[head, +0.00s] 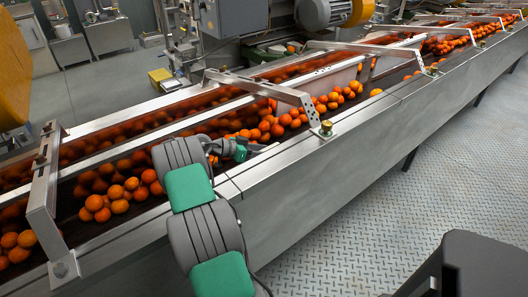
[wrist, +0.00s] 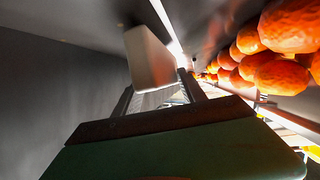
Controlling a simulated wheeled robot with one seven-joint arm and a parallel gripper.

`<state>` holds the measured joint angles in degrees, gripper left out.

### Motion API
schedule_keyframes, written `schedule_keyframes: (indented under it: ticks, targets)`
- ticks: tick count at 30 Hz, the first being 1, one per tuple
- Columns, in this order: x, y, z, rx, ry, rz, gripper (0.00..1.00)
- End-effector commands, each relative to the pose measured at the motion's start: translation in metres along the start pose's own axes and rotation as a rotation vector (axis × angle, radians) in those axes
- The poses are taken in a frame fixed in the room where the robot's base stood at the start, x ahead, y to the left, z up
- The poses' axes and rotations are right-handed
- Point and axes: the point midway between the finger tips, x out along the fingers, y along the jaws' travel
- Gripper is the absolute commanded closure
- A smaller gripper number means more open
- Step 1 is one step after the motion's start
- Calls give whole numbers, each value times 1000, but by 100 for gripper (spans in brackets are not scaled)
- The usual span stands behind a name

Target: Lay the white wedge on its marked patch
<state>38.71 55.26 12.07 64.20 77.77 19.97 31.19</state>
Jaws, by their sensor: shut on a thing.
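The white wedge (wrist: 150,58) is a pale block, tilted, at the fingertips of my gripper (wrist: 157,90) in the wrist view. My gripper is shut on it. In the head view my gripper (head: 250,149) is above the near metal rail of the conveyor, and a small pale bit of the wedge (head: 268,148) shows at its tip. I cannot tell whether the wedge touches the rail. I cannot make out a marked patch in either view; my arm and gripper hide part of the rail.
Many oranges (head: 117,190) lie on the conveyor beside my gripper; they also show close at the right of the wrist view (wrist: 282,75). A metal bracket (head: 262,88) crosses the conveyor, ending by a brass knob (head: 326,128). The near rail's top (head: 365,115) is clear farther right.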

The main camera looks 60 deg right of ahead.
Motion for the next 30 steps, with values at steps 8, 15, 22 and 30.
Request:
schedule_keyframes:
  ticks: [8,15,22,30]
  targets:
    - [3,0,6,1,1,0,100]
    - [4,0,8,2,1,0,44]
    - [4,0,9,1,0,0,26]
    - [1,0,10,-1,-1,0,26]
